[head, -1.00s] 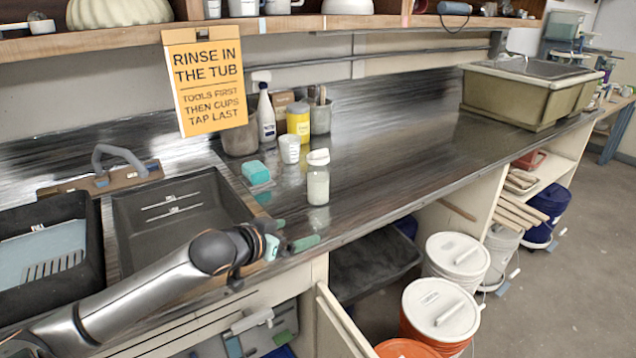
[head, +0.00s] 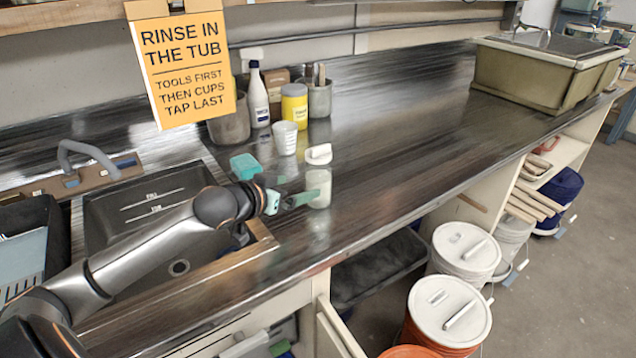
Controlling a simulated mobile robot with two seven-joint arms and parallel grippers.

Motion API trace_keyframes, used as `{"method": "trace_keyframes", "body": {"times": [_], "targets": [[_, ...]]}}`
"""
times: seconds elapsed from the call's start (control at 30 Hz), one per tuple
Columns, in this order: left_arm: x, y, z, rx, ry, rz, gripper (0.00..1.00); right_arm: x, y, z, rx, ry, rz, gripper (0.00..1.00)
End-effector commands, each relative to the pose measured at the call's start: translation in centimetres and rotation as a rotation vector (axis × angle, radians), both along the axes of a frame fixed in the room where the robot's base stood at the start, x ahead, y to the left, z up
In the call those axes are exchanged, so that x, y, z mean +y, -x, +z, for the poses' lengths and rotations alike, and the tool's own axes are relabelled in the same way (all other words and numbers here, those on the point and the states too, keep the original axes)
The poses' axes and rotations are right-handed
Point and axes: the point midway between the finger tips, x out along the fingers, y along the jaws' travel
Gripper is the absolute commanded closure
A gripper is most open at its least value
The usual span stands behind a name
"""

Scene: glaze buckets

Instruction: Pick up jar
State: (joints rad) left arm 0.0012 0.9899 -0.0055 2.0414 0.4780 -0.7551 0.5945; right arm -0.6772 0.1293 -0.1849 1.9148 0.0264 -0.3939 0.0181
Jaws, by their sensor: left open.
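The jar (head: 319,187) stands upright on the dark counter. It is clear with a pale filling in its lower part and a white lid (head: 318,154). My left gripper (head: 300,189) comes in from the left, low over the counter, with its green-tipped fingers apart and pointing at the jar. The nearer fingertip overlaps the jar's left side in the picture; I cannot tell whether it touches. Nothing is held. My right gripper is out of view.
A white cup (head: 284,138), yellow container (head: 294,106), spray bottle (head: 258,97) and teal sponge (head: 245,166) stand behind and left of the jar. The sink (head: 150,212) is at left. The counter right of the jar is clear up to the olive tub (head: 520,75).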

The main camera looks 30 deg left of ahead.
Motion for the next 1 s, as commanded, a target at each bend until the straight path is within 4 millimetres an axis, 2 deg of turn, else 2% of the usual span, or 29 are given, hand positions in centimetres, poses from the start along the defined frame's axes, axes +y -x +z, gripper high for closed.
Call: {"method": "trace_keyframes", "body": {"times": [0.3, 0.63, 1.0], "targets": [[0.0, -4.1, -1.5, -0.002, 0.002, 0.001, 0.00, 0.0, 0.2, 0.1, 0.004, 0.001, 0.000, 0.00], [0.1, -5.9, -2.1, -0.001, -0.001, 0.000, 0.00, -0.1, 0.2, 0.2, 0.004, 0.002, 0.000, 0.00], [0.4, -9.9, -3.4, -0.001, 0.001, -0.002, 0.00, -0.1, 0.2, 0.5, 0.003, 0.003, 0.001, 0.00]]}}
